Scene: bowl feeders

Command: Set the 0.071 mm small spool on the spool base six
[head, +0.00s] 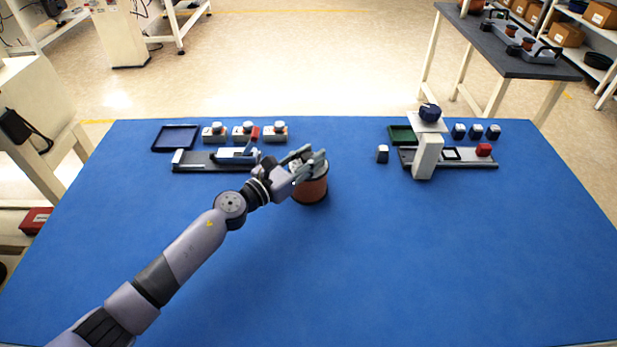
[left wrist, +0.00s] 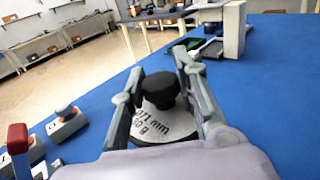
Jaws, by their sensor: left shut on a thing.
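A copper-coloured spool (head: 312,190) is at the middle of the blue table, under my left gripper (head: 314,156). In the left wrist view its white top label (left wrist: 160,125) reads "071 mm", partly hidden, and a black knob (left wrist: 159,90) rises from it. My left gripper is shut on the spool, with its fingers on both sides of the knob. I cannot tell whether the spool touches the table or hangs just above it. No base marked six is readable. My right gripper is not in view.
A white press-like stand (head: 427,156) and a green tray (head: 401,135) are at the back right. A grey table (head: 500,50) beyond carries spools. The front of the blue table is clear.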

